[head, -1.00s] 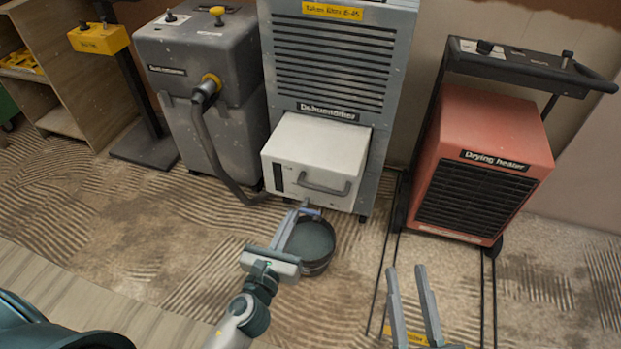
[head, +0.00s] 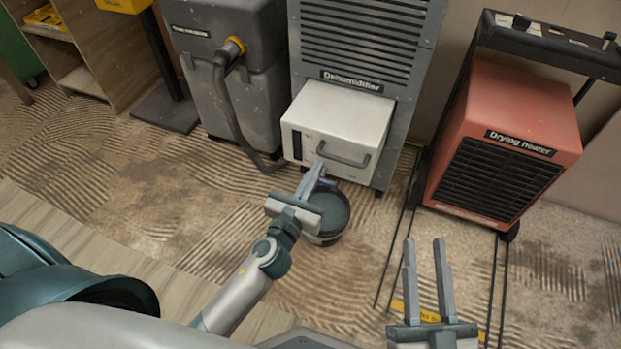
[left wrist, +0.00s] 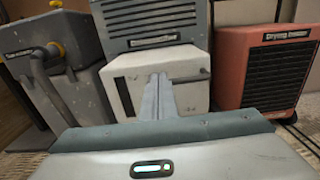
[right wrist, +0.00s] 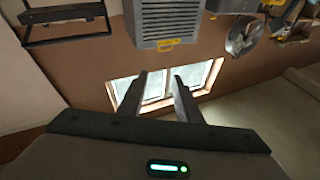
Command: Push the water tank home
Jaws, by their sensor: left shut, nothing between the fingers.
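The white water tank (head: 330,130) sticks out from the lower front of the grey dehumidifier (head: 360,50). It has a dark handle (head: 342,155) across its front and a dark strip at left. My left gripper (head: 319,168) is shut and empty, its tips pointing at the tank's front just left of the handle. In the left wrist view, the tips (left wrist: 158,78) overlap the tank's front (left wrist: 133,88); I cannot tell whether they touch it. My right gripper (head: 425,242) is open and empty, low at right, away from the tank.
A dark bucket (head: 332,215) stands on the floor below the tank, partly behind my left gripper. A grey machine with a hose (head: 228,100) stands left of the dehumidifier. A red drying heater (head: 505,140) on a dark frame stands at right. Ridged floor lies in front.

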